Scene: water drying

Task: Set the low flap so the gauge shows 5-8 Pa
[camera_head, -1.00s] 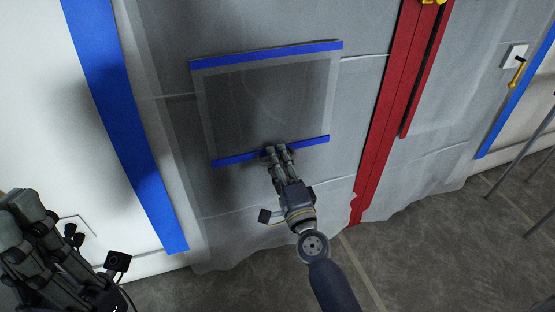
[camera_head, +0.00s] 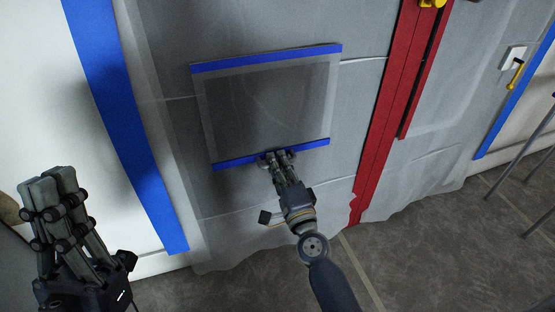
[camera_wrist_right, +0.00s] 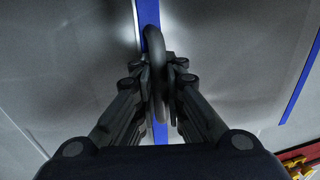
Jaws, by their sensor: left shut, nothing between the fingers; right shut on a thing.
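The low flap (camera_head: 270,105) is a dark see-through sheet on the grey plastic wall, with a blue strip along its top and another along its bottom edge (camera_head: 235,161). My right gripper (camera_head: 276,158) is at the middle of the bottom strip. In the right wrist view its fingers (camera_wrist_right: 160,85) are shut on a dark curved loop (camera_wrist_right: 155,45) at the blue strip (camera_wrist_right: 148,12). My left gripper (camera_head: 48,180) is at the far left, fingers together and empty, away from the flap. No gauge shows in these views.
A red vertical strip (camera_head: 385,125) with a yellow piece (camera_head: 432,3) at its top stands right of the flap. A white plate with a yellow handle (camera_head: 516,72) is at the upper right. Thin grey poles (camera_head: 515,165) stand at the right edge. The floor (camera_head: 420,260) ahead is clear.

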